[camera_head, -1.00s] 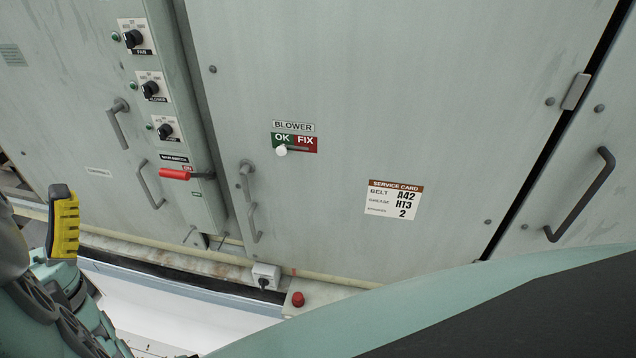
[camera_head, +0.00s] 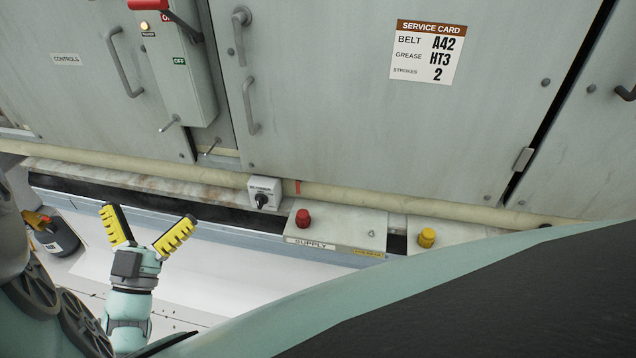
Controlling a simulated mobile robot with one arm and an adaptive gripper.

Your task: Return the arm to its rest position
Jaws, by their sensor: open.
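My gripper (camera_head: 148,228) shows at the lower left of the head view. Its two yellow-padded fingers are spread wide in a V and point up in the picture, with nothing between them. My pale green wrist and forearm run down below it to the bottom edge. The gripper appears over the white floor in front of the cooler cabinet (camera_head: 330,120), and it touches nothing that I can see.
A red-handled switch (camera_head: 150,5) and door handles project from the cabinet. Along its base are a pipe (camera_head: 350,195), a small rotary switch box (camera_head: 265,193), a supply box (camera_head: 335,232) with a red knob, and a yellow knob (camera_head: 426,238). A dark container (camera_head: 58,236) stands at the left.

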